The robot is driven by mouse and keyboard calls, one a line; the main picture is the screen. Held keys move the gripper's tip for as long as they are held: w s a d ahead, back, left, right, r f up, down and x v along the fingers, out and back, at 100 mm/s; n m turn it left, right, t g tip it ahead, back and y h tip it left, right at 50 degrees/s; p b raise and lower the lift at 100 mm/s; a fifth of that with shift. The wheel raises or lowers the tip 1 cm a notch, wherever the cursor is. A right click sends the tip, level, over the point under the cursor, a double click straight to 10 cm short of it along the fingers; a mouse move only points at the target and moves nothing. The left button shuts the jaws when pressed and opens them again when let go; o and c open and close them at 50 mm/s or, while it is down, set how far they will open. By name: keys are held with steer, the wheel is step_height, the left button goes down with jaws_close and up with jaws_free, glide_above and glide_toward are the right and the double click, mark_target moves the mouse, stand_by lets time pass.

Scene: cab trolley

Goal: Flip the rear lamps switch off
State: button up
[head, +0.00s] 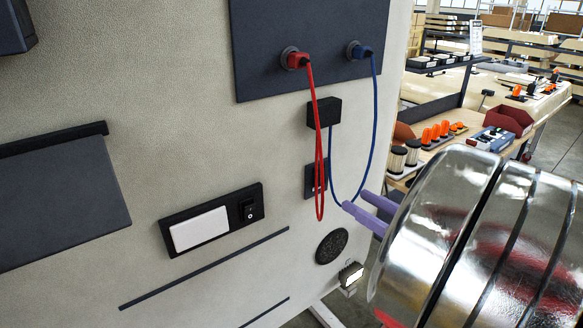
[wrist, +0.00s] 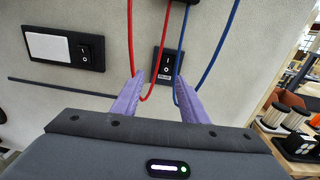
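A black rocker switch (wrist: 167,62) with I above O and a small label below sits on the wall, straight ahead of my gripper in the wrist view. I cannot read the label surely or tell which way the rocker is tipped. In the head view the switch plate (head: 312,181) is partly hidden by the red cable. A second black rocker switch (head: 250,210) is beside a white panel (head: 199,229); it also shows in the wrist view (wrist: 85,50). My gripper (wrist: 158,82) has its purple fingers apart, empty, below the labelled switch. In the head view the fingers (head: 360,203) are right of it.
A red cable (head: 319,155) and a blue cable (head: 374,110) hang in loops before the labelled switch, close to my fingertips. A black box (head: 323,112) juts out above it. A round black grille (head: 331,246) and small lamp (head: 350,274) are below. A workbench stands right.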

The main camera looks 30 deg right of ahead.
mark_target(321, 171)
steer(key=shift+s+d+r+m+h, duration=0.15)
steer(key=shift+d, duration=0.2)
steer(key=shift+s+d+r+m+h, duration=0.1)
steer(key=shift+s+d+m+h, duration=0.05)
steer(key=shift+d, duration=0.2)
steer(key=shift+w+a, duration=0.15)
steer(key=shift+w, duration=3.3)
steer(key=shift+w+a, duration=0.1)
steer(key=shift+w, duration=3.35)
steer(key=shift+c, duration=0.2)
jaws_close()
